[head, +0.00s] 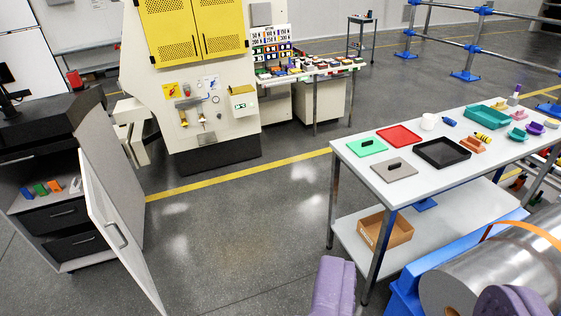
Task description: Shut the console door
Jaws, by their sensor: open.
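The console (125,165) is a grey cabinet with a dark sloped top at the left. Its white door (104,207) stands wide open, swung out toward the camera. The door's lower end runs down to the bottom of the picture. My gripper (422,278) shows as two purple fingers at the bottom, spread wide apart and empty. It is to the right of the door, apart from it in the picture.
Inside the console are small coloured items (41,189) above dark drawers (55,216). A white table (345,157) with trays stands at the right, a metal coil (480,272) on a blue stand below it. A yellow-doored machine (205,95) stands behind. Grey floor (230,245) between door and table is clear.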

